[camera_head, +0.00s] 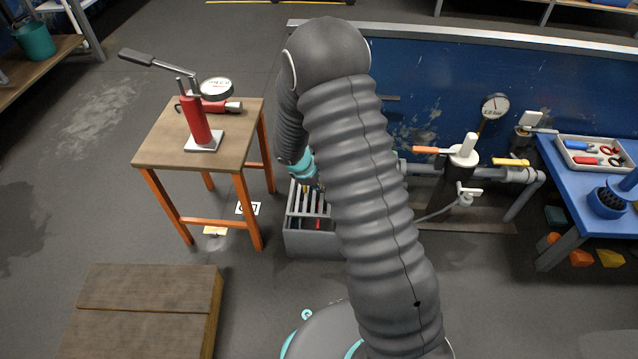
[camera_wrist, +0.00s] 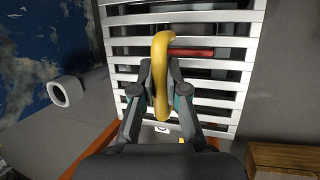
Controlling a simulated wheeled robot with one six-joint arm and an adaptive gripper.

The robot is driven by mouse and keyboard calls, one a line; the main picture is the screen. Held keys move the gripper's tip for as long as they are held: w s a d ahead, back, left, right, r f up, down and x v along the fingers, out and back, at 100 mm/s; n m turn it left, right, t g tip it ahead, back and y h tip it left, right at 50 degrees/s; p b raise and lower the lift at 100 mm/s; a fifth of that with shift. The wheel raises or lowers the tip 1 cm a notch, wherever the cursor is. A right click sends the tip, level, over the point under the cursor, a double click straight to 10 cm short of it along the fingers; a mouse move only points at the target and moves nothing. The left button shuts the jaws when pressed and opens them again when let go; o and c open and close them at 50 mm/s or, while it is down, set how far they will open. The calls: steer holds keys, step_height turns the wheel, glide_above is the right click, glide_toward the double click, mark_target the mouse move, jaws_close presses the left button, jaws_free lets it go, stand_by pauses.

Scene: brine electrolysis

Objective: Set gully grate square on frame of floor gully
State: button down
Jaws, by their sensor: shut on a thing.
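The gully grate (camera_wrist: 120,69), with pale metal bars, fills the upper middle of the wrist view. Its yellow curved handle (camera_wrist: 161,50) stands between the fingertips of my gripper (camera_wrist: 161,82), which is shut on it. In the head view the grate's bars (camera_head: 297,204) show over the grey box-shaped floor gully (camera_head: 312,246), beside my arm. My arm hides the right part of both. A red thing (camera_wrist: 192,53) shows through the bars. I cannot tell whether the grate touches the frame or is square on it.
A wooden-topped table (camera_head: 158,145) with orange legs, bearing a red hand pump (camera_head: 196,120), stands close left of the gully. Grey pipework with a valve (camera_head: 463,152) is to the right. A blue bench (camera_head: 565,190) stands far right. A wooden platform (camera_head: 145,310) lies front left.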

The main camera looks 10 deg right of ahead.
mark_target(318, 194)
steer(key=shift+d, duration=0.1)
steer(key=shift+f, duration=0.1)
steer(key=shift+f+b, duration=2.75)
steer(key=shift+f, duration=0.05)
steer(key=shift+f, duration=0.6)
steer(key=c, duration=1.1)
jaws_free()
steer(key=shift+r, duration=0.1)
steer(key=v, duration=1.2)
